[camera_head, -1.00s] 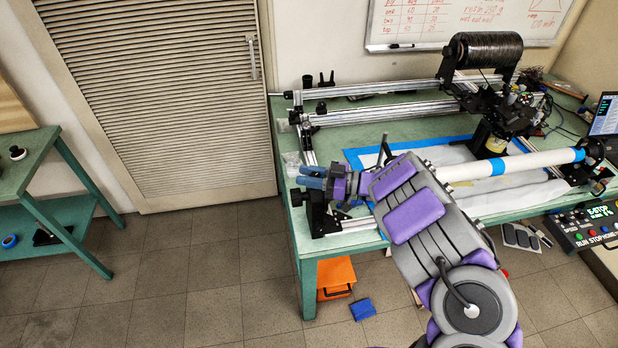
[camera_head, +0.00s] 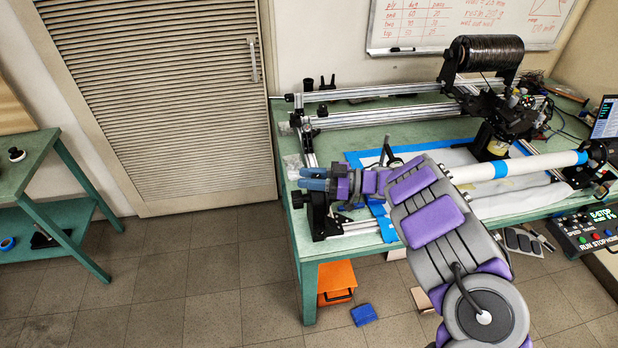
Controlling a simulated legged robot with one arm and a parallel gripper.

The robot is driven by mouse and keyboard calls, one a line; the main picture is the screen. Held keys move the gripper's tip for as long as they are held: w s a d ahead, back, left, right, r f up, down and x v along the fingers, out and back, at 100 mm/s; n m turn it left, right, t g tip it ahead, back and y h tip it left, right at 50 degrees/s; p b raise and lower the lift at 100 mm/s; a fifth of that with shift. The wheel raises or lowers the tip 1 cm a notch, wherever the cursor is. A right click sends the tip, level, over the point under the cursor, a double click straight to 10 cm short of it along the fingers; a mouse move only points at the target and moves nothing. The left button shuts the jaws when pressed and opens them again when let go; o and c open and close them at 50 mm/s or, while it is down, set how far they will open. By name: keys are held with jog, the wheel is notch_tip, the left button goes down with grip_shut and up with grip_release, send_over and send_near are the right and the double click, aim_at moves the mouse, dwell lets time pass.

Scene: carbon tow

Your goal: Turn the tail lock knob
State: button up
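My gripper (camera_head: 311,179) reaches in from the right over the left end of the green bench, its blue fingers pointing left. The fingers lie one above the other with little gap showing, and I cannot tell whether anything is between them. A black knob (camera_head: 297,199) sticks out to the left of the black tail bracket (camera_head: 319,216), just below and left of the fingertips. I cannot tell whether the fingers touch the bracket. My wrist and forearm hide part of the bench behind and to the right of it.
A white tube (camera_head: 535,164) with blue tape runs to the right. A black tow spool (camera_head: 487,62) stands behind on metal rails (camera_head: 385,112). A control box (camera_head: 590,229) and laptop (camera_head: 606,120) are at the right. An orange box (camera_head: 336,281) and blue block (camera_head: 363,314) lie on the floor.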

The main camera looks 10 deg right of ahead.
jog(key=shift+o, duration=1.2)
jog(key=shift+w+d+r, duration=0.15)
jog(key=shift+d+r, duration=0.2)
jog(key=shift+r, duration=0.2)
jog(key=f+p+v, duration=0.1)
jog(key=v, duration=1.6)
